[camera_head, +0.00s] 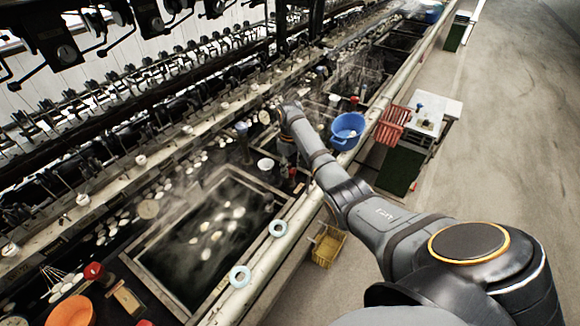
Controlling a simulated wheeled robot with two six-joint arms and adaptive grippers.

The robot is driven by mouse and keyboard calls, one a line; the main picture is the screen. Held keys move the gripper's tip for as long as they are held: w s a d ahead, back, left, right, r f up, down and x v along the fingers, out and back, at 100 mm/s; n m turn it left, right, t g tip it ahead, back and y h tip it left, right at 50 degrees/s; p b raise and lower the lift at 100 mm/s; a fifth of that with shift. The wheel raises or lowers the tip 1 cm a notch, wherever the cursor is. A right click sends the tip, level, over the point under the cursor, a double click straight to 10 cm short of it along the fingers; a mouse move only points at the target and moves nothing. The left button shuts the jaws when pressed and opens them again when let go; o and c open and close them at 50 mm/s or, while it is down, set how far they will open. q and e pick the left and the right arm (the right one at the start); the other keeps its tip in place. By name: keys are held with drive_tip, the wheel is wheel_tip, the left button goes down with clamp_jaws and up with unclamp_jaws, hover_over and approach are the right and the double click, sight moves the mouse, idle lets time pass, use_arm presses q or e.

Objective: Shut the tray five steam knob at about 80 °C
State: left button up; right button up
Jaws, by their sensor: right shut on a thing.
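My right arm reaches from the lower right across the rail to the basins. Its gripper (287,160) points down, small and dark, and is shut on what looks like a red steam knob (293,172) at the rail side of a basin. The fingers and the knob's turn are too small to make out. A steaming basin (160,285) with pale cocoons (212,228) lies to the left of it. A round pale dial (264,117) stands beyond the gripper; its reading is not legible. My left gripper is out of view.
Another red knob (93,270) and an orange bowl (70,311) are at lower left. Blue rings (240,276) lie on the rail (262,262). The floor at right (510,110) is clear.

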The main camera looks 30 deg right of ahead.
sight(290, 169)
drive_tip(key=shift+r+m+p, duration=0.25)
drive_tip(key=shift+m+p, duration=0.45)
drive_tip(key=shift+p, duration=0.4)
drive_tip(key=shift+m+p, duration=0.8)
drive_tip(key=m+p, duration=0.2)
drive_tip(key=m, duration=0.1)
drive_tip(key=shift+w+f+m+p, duration=0.15)
drive_tip(key=shift+m+p, duration=0.4)
drive_tip(key=shift+m, duration=0.55)
drive_tip(key=o, duration=1.2)
drive_tip(key=shift+c, duration=0.2)
wheel_tip(290, 169, up, 12)
